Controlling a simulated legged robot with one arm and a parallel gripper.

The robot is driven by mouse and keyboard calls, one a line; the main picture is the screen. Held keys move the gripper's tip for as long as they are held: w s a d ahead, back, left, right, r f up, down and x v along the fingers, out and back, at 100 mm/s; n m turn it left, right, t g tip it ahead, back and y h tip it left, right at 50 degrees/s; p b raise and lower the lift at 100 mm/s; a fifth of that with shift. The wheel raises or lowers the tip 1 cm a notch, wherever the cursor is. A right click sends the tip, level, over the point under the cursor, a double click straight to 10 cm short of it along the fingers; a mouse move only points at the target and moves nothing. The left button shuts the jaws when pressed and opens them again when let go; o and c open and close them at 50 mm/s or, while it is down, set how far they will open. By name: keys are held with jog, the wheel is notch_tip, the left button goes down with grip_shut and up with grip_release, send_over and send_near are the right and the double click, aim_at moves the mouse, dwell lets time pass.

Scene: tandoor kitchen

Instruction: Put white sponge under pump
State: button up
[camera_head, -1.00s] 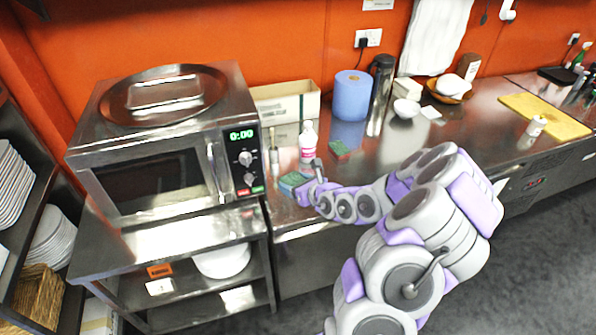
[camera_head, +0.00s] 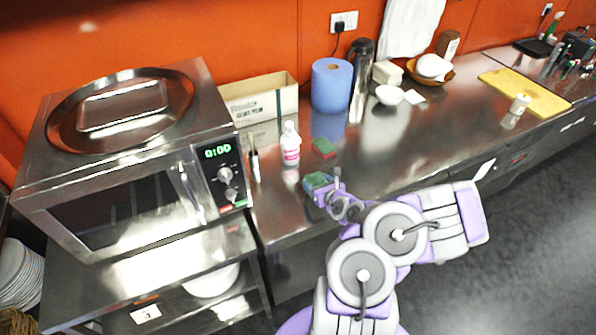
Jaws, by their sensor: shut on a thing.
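My gripper (camera_head: 329,188) is at the counter's front edge, right of the microwave. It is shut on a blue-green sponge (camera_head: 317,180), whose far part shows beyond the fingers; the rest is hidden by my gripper. No clearly white sponge can be made out. A white bottle with a pink label (camera_head: 291,146) stands to the left; I cannot tell whether its top is a pump. A tall dark and steel flask (camera_head: 361,80) stands farther back, beside the blue paper roll (camera_head: 331,86).
The microwave (camera_head: 125,175) bounds the left side. A cardboard box (camera_head: 262,98) stands at the wall. The middle of the steel counter (camera_head: 385,140) is clear.

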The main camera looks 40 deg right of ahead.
jog(key=w+b, duration=0.1)
jog(key=w, duration=0.3)
jog(key=w+d+f+b, duration=0.1)
jog(key=w+b, duration=0.1)
jog(key=w, duration=0.2)
jog(key=w+d+b, duration=0.1)
jog(key=w, duration=0.3)
jog(key=shift+w+f+b, duration=0.1)
jog(key=shift+f+b, duration=0.05)
jog(key=shift+b, duration=0.2)
notch_tip(320, 180, down, 4)
jog(key=shift+d+r+b, duration=0.1)
jog(key=shift+r+b, duration=0.05)
jog(key=shift+b, duration=0.6)
jog(key=shift+r, duration=0.1)
jog(key=o, duration=1)
jog(key=p+v, duration=0.5)
jog(key=v, duration=0.7)
